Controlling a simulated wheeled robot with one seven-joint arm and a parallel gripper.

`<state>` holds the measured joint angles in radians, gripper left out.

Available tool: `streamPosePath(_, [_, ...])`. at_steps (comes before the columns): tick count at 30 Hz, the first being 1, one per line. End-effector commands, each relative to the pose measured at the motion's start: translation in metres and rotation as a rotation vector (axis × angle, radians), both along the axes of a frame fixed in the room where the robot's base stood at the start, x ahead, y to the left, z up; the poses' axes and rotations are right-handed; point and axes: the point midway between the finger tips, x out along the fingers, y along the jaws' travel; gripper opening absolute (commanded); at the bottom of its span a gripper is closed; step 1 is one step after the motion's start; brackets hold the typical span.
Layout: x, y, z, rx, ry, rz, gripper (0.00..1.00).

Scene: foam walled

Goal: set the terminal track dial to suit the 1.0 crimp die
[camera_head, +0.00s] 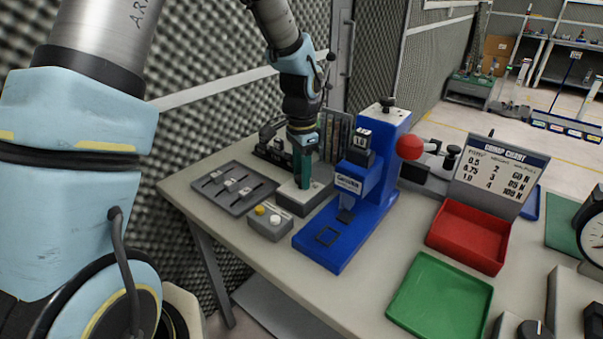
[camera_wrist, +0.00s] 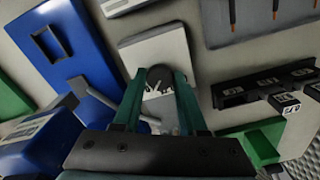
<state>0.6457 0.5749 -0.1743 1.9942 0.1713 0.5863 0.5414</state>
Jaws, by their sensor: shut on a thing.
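A grey box (camera_head: 289,203) stands left of the blue crimp press (camera_head: 374,190); the box also shows in the wrist view (camera_wrist: 146,52). A dark round dial (camera_wrist: 160,74) sits on its top face, with white marks around it. My gripper (camera_head: 302,184) points down over this box, its green fingers shut on the dial's sides in the wrist view (camera_wrist: 160,82). The dial's setting is largely hidden by the fingers. The press carries a die block (camera_head: 362,138) labelled 1.0. The crimp chart (camera_head: 500,168) has a 1.0 row reading 4.
A rack of dies (camera_wrist: 265,84) and a slider panel (camera_head: 232,187) are close to the box. A button box (camera_head: 270,222) stands in front. Red (camera_head: 468,236) and green (camera_head: 440,297) trays lie right. The press's red ball handle (camera_head: 409,147) sticks out rightward.

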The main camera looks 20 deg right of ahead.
Motion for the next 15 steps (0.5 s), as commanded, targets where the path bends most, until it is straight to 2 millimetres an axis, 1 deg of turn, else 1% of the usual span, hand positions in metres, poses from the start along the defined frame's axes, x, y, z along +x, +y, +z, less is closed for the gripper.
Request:
streamPosePath(6, [0.0002, -0.0001, 0.0005, 0.000, 0.000, -0.044, 0.00])
streamPosePath(15, [0.0002, -0.0002, 0.0003, 0.000, -0.001, -0.053, 0.00])
